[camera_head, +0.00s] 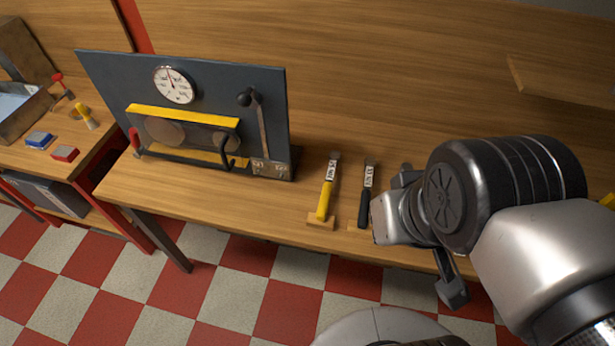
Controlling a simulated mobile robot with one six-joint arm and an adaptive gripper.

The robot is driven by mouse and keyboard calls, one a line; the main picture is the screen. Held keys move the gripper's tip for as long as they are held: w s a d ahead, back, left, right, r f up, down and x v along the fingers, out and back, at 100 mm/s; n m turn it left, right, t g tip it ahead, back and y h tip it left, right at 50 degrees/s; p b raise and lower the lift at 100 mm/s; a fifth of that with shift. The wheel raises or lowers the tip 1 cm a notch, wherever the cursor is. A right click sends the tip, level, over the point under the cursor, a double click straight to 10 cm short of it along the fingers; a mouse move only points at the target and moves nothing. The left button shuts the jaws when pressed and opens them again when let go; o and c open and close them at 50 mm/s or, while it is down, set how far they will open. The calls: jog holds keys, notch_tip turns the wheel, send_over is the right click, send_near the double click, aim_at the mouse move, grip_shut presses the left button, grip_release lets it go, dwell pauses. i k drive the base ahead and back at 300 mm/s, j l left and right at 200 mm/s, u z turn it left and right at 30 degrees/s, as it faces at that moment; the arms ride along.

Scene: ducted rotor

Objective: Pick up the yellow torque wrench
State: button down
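The yellow torque wrench (325,190) lies on the wooden bench, right of the dark panel. Its yellow grip points to the bench's front edge and rests at a small wooden block (320,221). Its head and a white label are toward the back. A similar wrench with a black grip (366,196) lies just right of it. My gripper (426,235) is right of both wrenches, near the bench's front edge and apart from the yellow one. My arm partly hides it, and its finger opening is not clear.
A dark upright panel (265,93) with a gauge (174,85), a yellow-edged rotor housing (182,115) and a lever (262,125) stands left of the wrenches. A second bench at far left holds a blue block (39,140) and a red block (65,153). Bench space behind the wrenches is clear.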

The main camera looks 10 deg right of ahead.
aim_at(334, 156)
jog(key=z, duration=1.95)
jog(key=u, duration=1.95)
jog(key=i+u, duration=0.5)
